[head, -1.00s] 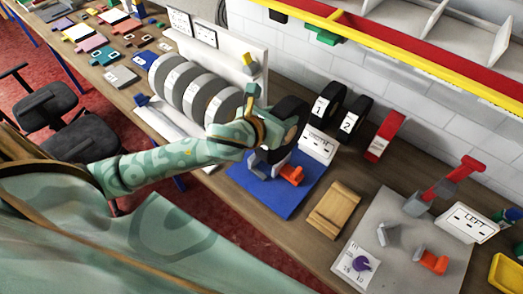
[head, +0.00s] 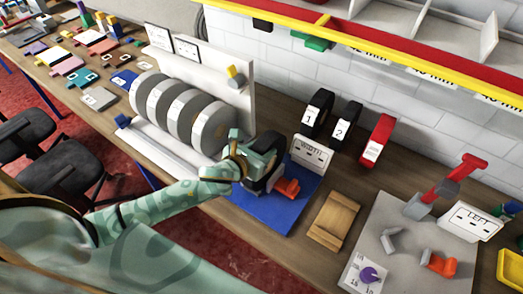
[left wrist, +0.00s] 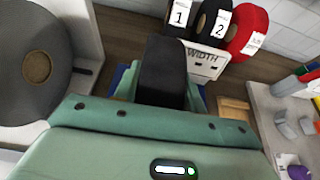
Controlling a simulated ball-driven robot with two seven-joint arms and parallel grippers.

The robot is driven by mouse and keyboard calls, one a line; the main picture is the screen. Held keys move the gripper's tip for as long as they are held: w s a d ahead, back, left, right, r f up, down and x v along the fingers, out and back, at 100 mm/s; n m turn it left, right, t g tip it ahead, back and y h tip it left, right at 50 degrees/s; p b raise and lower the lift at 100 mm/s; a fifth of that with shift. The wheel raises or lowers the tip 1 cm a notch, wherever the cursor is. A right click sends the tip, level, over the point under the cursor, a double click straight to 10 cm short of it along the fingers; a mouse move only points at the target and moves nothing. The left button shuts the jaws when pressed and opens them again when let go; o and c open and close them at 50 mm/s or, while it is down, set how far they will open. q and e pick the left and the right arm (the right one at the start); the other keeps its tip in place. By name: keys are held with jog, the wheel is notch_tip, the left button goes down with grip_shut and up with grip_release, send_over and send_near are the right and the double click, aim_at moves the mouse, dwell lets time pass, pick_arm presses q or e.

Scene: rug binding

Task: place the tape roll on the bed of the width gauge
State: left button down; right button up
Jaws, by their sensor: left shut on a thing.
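My left gripper (head: 250,168) is shut on a black tape roll (left wrist: 165,72), which stands on edge between its fingers in the left wrist view. In the head view the gripper and roll are at the width gauge, low over its blue base (head: 268,213). The orange part (head: 287,188) of the gauge is just right of the roll. The white WIDTH card (head: 312,155) stands behind it. The gripper hides most of the roll and the bed, so I cannot tell whether the roll touches the bed. My right gripper is not in view.
Black rolls marked 1 (head: 317,112) and 2 (head: 346,124) and a red roll (head: 376,140) stand along the wall. Several large grey rolls (head: 182,108) are on a rack at left. A wooden block (head: 334,220) and a grey plate (head: 400,272) lie right.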

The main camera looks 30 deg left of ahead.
pick_arm(q)
jog(key=c, duration=0.8)
grip_release()
jog(key=shift+r, duration=0.15)
jog(key=p+v, duration=0.1)
jog(key=v, duration=1.1)
